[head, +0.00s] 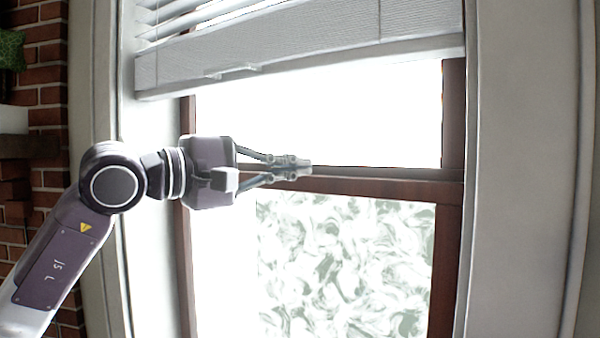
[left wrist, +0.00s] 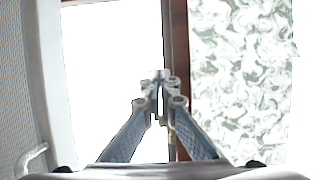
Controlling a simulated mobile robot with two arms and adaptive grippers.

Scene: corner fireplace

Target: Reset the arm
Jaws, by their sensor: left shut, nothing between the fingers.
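My left arm comes in from the left in the head view and reaches across the window. My left gripper (head: 308,168) points right, in front of the window's brown middle rail (head: 390,188). Its fingers are shut with nothing between them. In the left wrist view the fingertips (left wrist: 161,88) meet in front of the same rail (left wrist: 177,60). I cannot tell whether they touch the rail. My right gripper is not in view.
A raised white blind (head: 300,45) hangs above the gripper. The lower pane (head: 345,265) has a swirled pattern. White window trim (head: 520,170) stands at the right. A brick wall (head: 45,75) with a green plant (head: 10,48) is at the left edge.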

